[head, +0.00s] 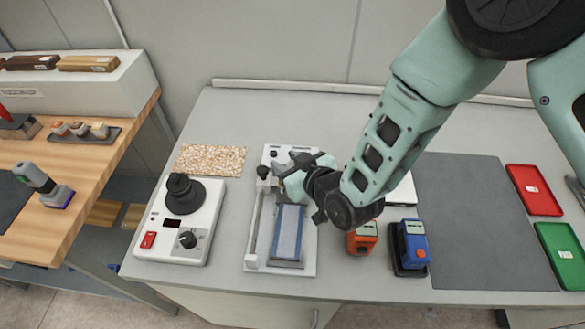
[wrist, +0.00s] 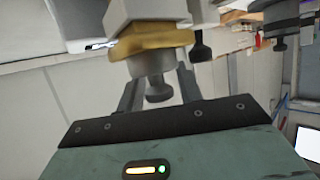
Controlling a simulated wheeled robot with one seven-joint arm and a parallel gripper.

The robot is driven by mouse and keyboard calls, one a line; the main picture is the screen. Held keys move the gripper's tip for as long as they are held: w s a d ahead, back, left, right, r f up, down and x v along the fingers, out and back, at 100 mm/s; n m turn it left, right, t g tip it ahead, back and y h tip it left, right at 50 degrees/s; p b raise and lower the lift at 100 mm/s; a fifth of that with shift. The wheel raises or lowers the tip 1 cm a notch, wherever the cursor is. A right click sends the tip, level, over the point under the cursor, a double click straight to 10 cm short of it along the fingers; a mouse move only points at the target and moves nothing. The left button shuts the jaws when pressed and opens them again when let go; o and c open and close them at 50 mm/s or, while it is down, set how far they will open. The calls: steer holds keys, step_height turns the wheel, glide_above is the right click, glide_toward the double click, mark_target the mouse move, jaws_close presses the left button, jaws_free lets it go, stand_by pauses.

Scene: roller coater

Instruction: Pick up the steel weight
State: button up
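The steel weight (wrist: 156,66) looks like the grey cylinder with a small knob in the wrist view, next to a brass-coloured block (wrist: 150,42). Its knob points towards my gripper (wrist: 158,84). One dark finger is on each side of the knob, with gaps visible, so the gripper looks open. In the head view my gripper (head: 288,183) is over the back part of the white coater (head: 252,262). The weight is not clearly visible there, hidden by the gripper and wrist.
A white device with a black knob (head: 185,193) stands left of the coater. A cork-like speckled board (head: 211,160) lies behind it. Orange (head: 362,238) and blue (head: 413,243) blocks stand to the right, then a dark mat (head: 475,225) with bare space and red and green trays (head: 535,188).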

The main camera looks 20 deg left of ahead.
steer(key=shift+c, duration=0.4)
jaws_close()
steer(key=shift+r, duration=0.15)
